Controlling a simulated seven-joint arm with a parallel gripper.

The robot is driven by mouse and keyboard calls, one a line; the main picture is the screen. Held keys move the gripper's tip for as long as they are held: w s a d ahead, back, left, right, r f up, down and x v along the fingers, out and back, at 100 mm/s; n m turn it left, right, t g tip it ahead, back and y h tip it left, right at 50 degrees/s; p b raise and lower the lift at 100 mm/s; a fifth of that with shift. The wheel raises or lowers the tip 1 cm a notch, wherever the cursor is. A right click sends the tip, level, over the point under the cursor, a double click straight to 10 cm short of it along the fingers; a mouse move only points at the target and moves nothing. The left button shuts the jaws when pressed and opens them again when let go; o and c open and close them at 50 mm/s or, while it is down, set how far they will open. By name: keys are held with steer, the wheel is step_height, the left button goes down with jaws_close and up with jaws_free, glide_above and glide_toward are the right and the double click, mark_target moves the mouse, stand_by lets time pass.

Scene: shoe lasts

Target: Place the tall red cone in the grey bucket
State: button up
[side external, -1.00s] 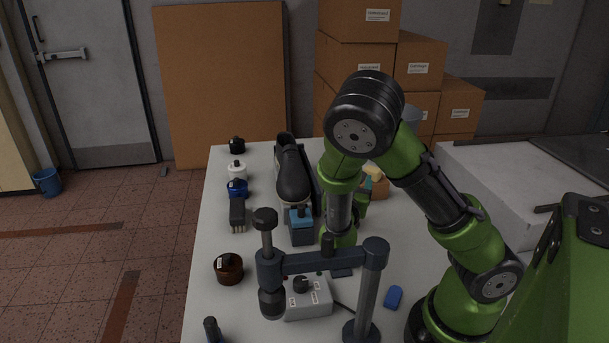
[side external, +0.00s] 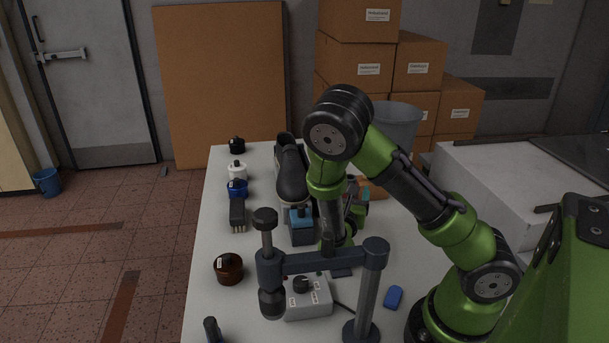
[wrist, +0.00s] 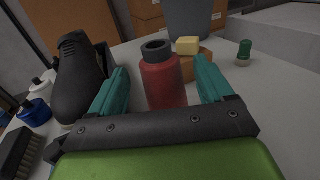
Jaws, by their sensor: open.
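In the wrist view, a tall red object (wrist: 164,84) stands upright on the table, with rounded shoulders and a dark ring-like top. It looks more like a bottle than a cone. My open gripper (wrist: 161,68) has its two teal fingers on either side of it, with gaps showing. The grey bucket (wrist: 188,20) stands behind it in the wrist view, cut off at the top. The bucket also shows in the side view (side external: 397,122), right of my arm. In the side view, my arm hides the red object and most of the gripper.
A brown block (wrist: 195,65) with a yellow piece (wrist: 188,46) sits just behind the red object. A green-topped item (wrist: 244,52) stands to the right. A black shoe (side external: 292,172), a brush (side external: 237,212) and several jars line the left. A dark post stand (side external: 368,290) is in front.

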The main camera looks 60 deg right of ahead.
steer(key=shift+x, duration=1.5)
jaws_close()
